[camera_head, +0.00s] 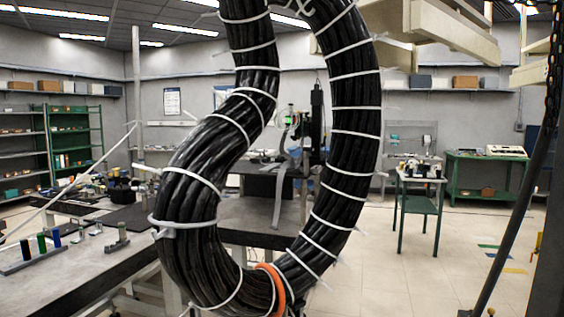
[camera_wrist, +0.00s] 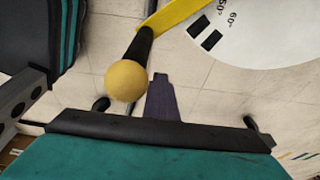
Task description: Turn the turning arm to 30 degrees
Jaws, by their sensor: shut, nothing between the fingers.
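In the wrist view, the yellow turning arm (camera_wrist: 176,14) comes in from the top edge. It bears a black handle (camera_wrist: 139,44) with a round yellow knob (camera_wrist: 126,80). Beside it at the upper right lies a white dial (camera_wrist: 265,35) with degree marks; "60°" is readable, and a mark near it is partly cut off. The arm's pointer end and the 30 degree mark are not visible. My gripper (camera_wrist: 161,78) seems to be the dark tapered shape just right of the knob; it is shut, holds nothing, and I cannot tell whether it touches the knob. The head view shows neither turning arm nor gripper.
In the head view, a thick black cable loop (camera_head: 355,130) with white ties blocks the middle. A grey workbench (camera_head: 110,270) with small parts stands left. A small green table (camera_head: 420,205) stands right. Tiled floor (camera_head: 385,270) is open at right.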

